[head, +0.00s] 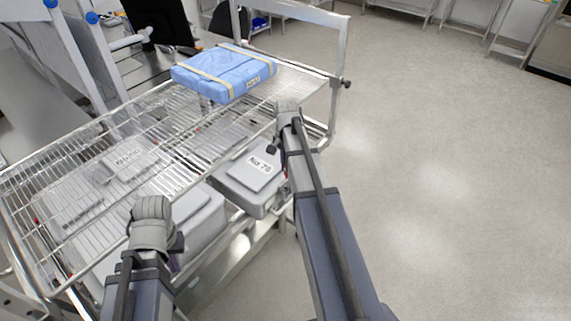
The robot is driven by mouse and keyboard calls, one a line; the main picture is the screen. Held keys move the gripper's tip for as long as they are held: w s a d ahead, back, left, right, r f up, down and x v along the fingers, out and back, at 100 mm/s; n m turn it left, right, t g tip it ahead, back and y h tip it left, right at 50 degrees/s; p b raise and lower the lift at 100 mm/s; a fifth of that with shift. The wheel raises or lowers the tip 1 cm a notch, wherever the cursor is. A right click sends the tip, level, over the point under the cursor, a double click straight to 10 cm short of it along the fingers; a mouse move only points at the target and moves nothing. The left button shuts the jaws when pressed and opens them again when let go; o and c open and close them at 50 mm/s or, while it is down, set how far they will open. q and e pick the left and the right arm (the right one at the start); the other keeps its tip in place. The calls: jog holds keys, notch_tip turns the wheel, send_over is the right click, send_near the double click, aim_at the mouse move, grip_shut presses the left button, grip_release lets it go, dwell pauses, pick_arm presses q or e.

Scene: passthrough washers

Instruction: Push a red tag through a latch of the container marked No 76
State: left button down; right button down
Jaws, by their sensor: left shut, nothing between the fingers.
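A grey container (239,181) with a pale label that seems to read No 76 or No 78 sits at the right end of the lower level, beside my right arm. A small red spot (286,173) shows at its right side, partly behind my right arm; I cannot tell if it is a tag. The latches are too small or hidden to make out. My left gripper (176,247) is shut and empty, mostly hidden behind its wrist, in front of another grey container (205,221). My right gripper is hidden behind its own arm.
A wire-shelf cart (65,160) spans the left, with more grey containers under its wires. A blue wrapped package (222,76) with yellowish tape lies on its top shelf at the back. The floor (440,180) on the right is open.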

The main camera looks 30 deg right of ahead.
aim_at(286, 176)
jog(key=shift+f+b, duration=2.45)
jog(key=shift+f, duration=0.15)
jog(key=shift+s+a, duration=0.15)
jog(key=shift+a, duration=0.05)
jog(key=shift+f, duration=0.2)
jog(key=shift+f+b, duration=0.45)
jog(key=shift+b, duration=0.2)
jog(key=shift+s+f, duration=0.15)
jog(key=c, duration=0.9)
grip_release()
jog(key=shift+a, duration=0.1)
